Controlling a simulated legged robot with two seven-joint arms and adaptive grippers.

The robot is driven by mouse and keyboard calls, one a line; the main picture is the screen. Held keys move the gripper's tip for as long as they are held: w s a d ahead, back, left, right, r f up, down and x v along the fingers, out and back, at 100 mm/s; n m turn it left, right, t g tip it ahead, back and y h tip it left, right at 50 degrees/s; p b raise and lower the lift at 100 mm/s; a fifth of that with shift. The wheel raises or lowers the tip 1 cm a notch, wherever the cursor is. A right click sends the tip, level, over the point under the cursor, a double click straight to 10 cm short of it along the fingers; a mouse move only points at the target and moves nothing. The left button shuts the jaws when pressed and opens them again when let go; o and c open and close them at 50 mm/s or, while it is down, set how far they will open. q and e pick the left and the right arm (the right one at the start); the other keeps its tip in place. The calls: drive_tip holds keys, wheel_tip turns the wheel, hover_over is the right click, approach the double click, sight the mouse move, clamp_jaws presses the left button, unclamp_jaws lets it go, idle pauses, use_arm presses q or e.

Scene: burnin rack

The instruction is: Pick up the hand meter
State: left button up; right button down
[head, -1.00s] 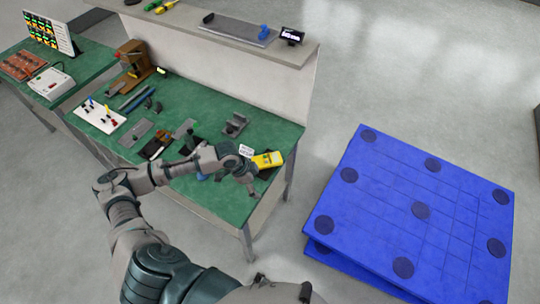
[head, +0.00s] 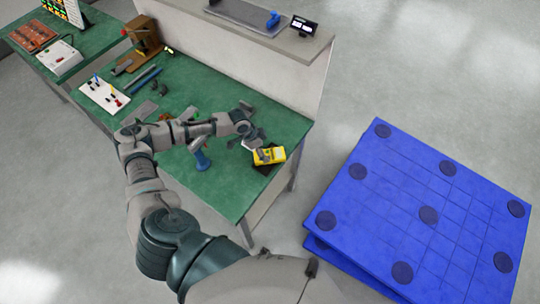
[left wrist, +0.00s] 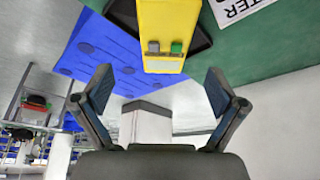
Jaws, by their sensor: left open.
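The yellow hand meter (head: 269,155) lies on a dark mat near the right end of the green bench. In the left wrist view the meter (left wrist: 167,25) shows at the top, with a grey and a green button or socket at its near end. My left gripper (head: 260,148) is at the meter's upper left edge in the head view. In the left wrist view its two fingers (left wrist: 158,92) are spread wide and empty, with the meter beyond them. I cannot tell whether they touch it. My right gripper is not in view.
A white board (head: 104,96) lies further left. A raised shelf (head: 290,45) runs behind the bench. A blue pallet (head: 400,235) stands on the floor at right.

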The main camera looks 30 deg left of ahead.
sight(270, 154)
use_arm(q)
drive_tip(key=shift+w+d+f, duration=0.1)
drive_tip(key=shift+w+f, duration=0.05)
drive_tip(key=shift+f, duration=0.5)
drive_tip(key=shift+w+f, duration=0.1)
drive_tip(key=shift+f, duration=0.25)
drive_tip(key=x, duration=0.4)
drive_tip(key=shift+w, duration=0.2)
drive_tip(key=shift+w+f, duration=0.1)
drive_tip(key=shift+f, duration=0.1)
drive_tip(key=shift+c, duration=0.8)
drive_tip(key=c, duration=1.4)
drive_tip(key=shift+o, duration=0.2)
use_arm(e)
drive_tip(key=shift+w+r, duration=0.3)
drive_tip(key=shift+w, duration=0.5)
use_arm(q)
drive_tip(key=shift+r, duration=0.15)
